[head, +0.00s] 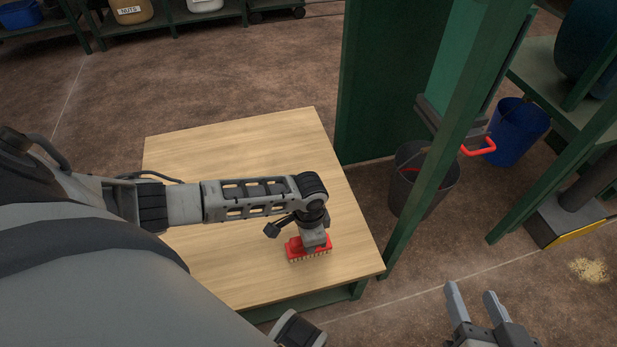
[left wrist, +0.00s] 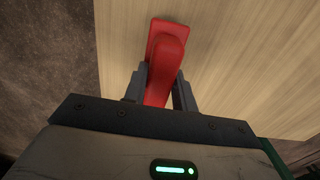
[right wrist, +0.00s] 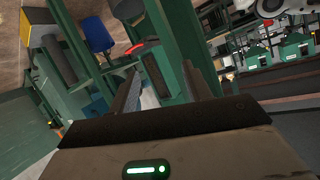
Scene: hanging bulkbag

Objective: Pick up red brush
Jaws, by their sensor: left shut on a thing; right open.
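The red brush (head: 294,250) with pale bristles is on the wooden table (head: 240,285), near its front right corner. My left gripper (head: 314,240) reaches down from above and is shut on it. In the left wrist view the red brush (left wrist: 168,50) lies between the two fingers (left wrist: 162,88), with the table top behind it. I cannot tell whether the bristles still touch the table. My right gripper (head: 474,295) is open and empty, off the table at the lower right. Its fingers (right wrist: 163,85) also show apart in the right wrist view.
A green frame post (head: 455,140) stands right of the table. A dark bucket (head: 422,180) is on the floor behind it, and a blue bin (head: 517,130) is farther right. A red handle (head: 480,147) sticks out nearby. The table's back half is clear.

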